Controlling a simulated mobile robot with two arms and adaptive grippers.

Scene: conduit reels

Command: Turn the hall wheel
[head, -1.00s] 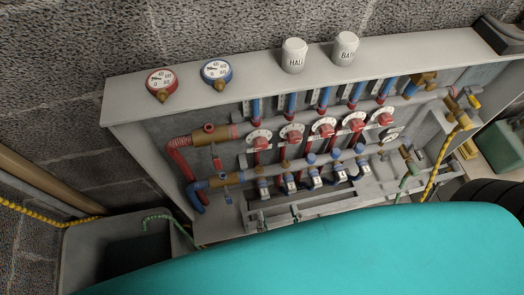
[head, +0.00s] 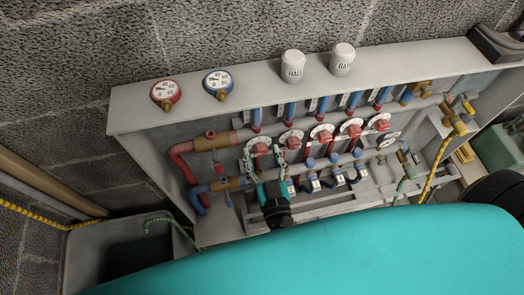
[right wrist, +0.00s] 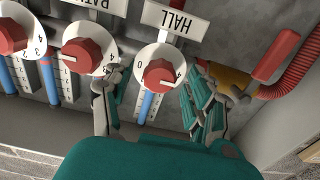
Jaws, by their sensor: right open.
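The hall wheel (right wrist: 162,75) is a red knob on a white numbered dial, under a HALL label (right wrist: 174,19) in the right wrist view. In the head view it is the leftmost red wheel (head: 260,149) in the row. My right gripper (head: 267,158) is open, with one finger on each side of this wheel; its fingers (right wrist: 150,98) also show in the right wrist view. I cannot tell whether they touch it. The wheel's front is uncovered in the wrist view. My left gripper is not in view.
Beside it is the bath wheel (right wrist: 84,56), with more red wheels further along. A red lever handle (right wrist: 276,55) stands close to one finger. White caps (head: 293,66) and two gauges (head: 165,94) sit on the cabinet top (head: 256,79). Blue actuators (head: 313,184) line the lower pipe.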

